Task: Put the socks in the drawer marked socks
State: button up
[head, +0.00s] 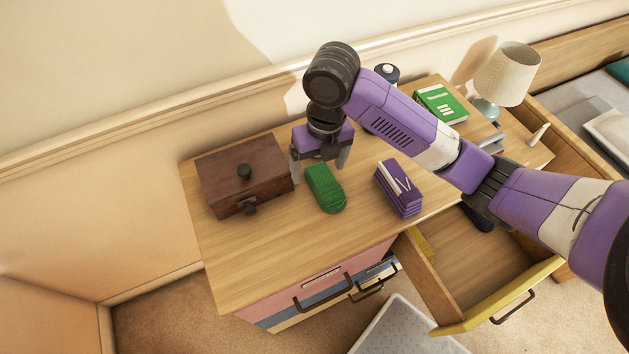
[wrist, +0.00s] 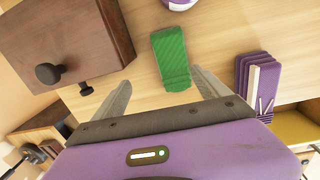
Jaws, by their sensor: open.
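A green ribbed folded bundle (head: 325,187), which looks like the socks, lies on the wooden dresser top. It also shows in the wrist view (wrist: 170,58), just beyond my fingers. My gripper (head: 319,171) is open and empty above the dresser, behind the green bundle, with its fingers pointing down. A yellow-fronted drawer (head: 500,297) is pulled open at the right, with a dark item (head: 478,217) and a yellow item (head: 423,243) inside. A pink-fronted drawer (head: 345,277) at the left bears a small label too small to read.
A brown wooden box (head: 245,178) with dark knobs stands left of my gripper. A folded purple stack (head: 399,188) lies right of the green bundle. A green book (head: 440,103) and a lamp (head: 507,75) stand farther right. The front left dresser top is clear.

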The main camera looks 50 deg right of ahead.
aim_at(327, 183)
jog(key=shift+s+d, duration=0.45)
jog(key=shift+d, duration=0.4)
jog(key=shift+s+d+f+n+g, duration=0.1)
jog(key=shift+d+f+n+g, duration=0.05)
jog(key=shift+n+g, duration=0.15)
jog(key=shift+s+f+p, duration=0.1)
jog(key=shift+f+p, duration=0.45)
jog(key=shift+f, duration=3.15)
jog(key=c, duration=1.6)
